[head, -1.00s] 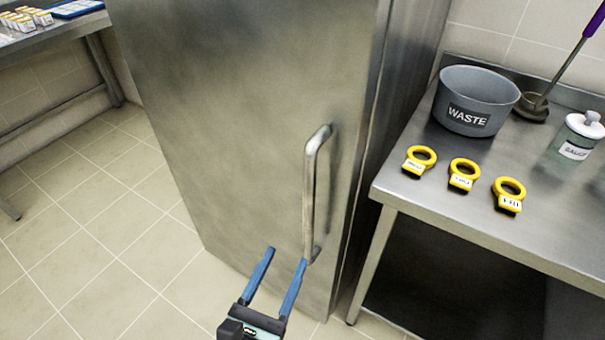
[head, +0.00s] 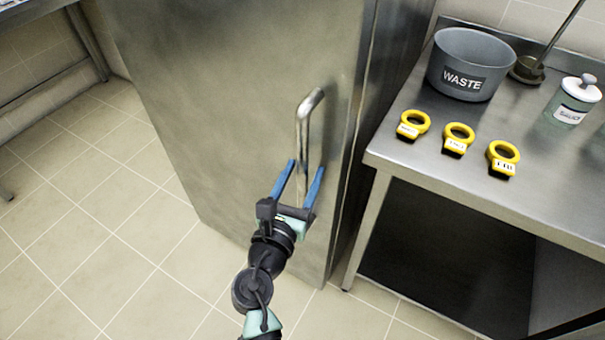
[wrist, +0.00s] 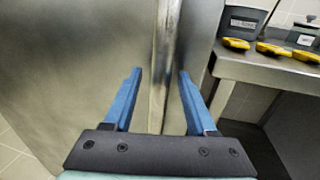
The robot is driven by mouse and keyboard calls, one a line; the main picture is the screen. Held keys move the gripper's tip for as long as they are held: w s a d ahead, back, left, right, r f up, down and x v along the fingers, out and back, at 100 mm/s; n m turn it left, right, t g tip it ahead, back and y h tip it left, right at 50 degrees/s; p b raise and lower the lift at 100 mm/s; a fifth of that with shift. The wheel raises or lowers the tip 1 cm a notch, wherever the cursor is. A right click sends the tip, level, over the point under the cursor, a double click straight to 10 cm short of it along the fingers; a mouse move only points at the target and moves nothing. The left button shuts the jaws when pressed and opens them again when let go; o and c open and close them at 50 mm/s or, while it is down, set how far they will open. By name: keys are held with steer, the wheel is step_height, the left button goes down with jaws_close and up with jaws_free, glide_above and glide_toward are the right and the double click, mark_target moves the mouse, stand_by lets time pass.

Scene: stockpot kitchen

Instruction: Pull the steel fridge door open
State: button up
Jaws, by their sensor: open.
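The steel fridge door (head: 225,120) is shut and fills the middle of the head view. Its upright bar handle (head: 303,122) is near the door's right edge. My gripper (head: 306,168) is open, with its two blue fingers on either side of the handle's lower part. In the wrist view the handle (wrist: 163,60) runs upright between the fingertips of my gripper (wrist: 160,72), with a gap on both sides. The handle's lower end is hidden behind my gripper in the head view.
A steel table (head: 390,160) stands close to the right of the fridge. It holds a grey pot marked WASTE (head: 468,65), several yellow ring-shaped tags (head: 459,137), a ladle and a lidded jar (head: 573,98). The tiled floor (head: 110,215) at left is clear.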

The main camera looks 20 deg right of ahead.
steer(key=shift+c, duration=0.2)
jaws_close()
stand_by(1.3)
